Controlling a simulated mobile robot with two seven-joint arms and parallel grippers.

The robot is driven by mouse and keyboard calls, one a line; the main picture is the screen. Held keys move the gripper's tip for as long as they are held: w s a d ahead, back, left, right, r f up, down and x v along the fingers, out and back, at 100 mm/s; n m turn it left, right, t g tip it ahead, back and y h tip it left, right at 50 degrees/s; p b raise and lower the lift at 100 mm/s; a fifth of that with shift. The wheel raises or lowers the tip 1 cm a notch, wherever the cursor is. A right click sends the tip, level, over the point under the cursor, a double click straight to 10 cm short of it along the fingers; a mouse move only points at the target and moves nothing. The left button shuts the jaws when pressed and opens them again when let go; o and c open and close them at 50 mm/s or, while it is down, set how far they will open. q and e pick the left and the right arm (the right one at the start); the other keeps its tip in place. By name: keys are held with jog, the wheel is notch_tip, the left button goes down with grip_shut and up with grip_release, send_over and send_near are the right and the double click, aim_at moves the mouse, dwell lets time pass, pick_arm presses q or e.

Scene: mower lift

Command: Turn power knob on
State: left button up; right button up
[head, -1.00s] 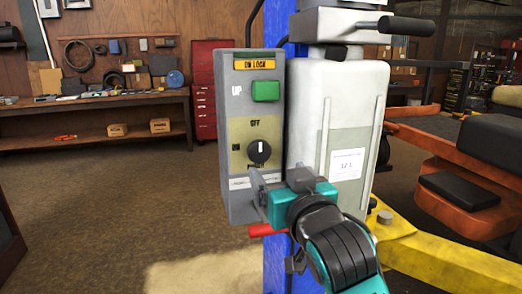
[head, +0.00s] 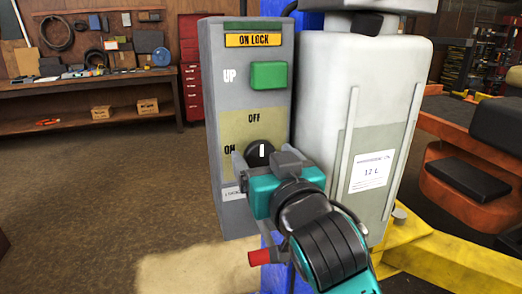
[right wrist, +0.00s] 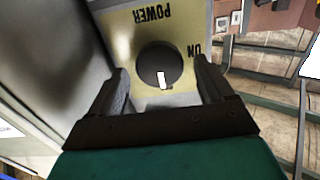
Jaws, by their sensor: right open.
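The power knob (head: 259,152) is a black round dial with a white mark on the grey control box (head: 225,110). Its mark points up toward the OFF label (head: 254,119); the ON label (head: 230,150) is to its left. My right gripper (head: 259,163) is open, its fingers just in front of the knob's lower part. In the right wrist view the knob (right wrist: 160,66) shows upside down, between the two spread fingertips (right wrist: 161,80), with gaps on both sides. Whether the fingertips reach past its face I cannot tell. My left gripper is out of view.
A green UP button (head: 268,75) and the ON LOCK label (head: 254,40) sit above the knob. A white tank (head: 355,90) stands close to the right. A red-ended handle (head: 261,257) sticks out below the box. A workbench (head: 60,90) is far behind; floor at left is free.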

jog(key=shift+w, duration=0.15)
jog(key=shift+c, duration=0.3)
jog(key=c, duration=1)
jog(key=shift+o, duration=0.2)
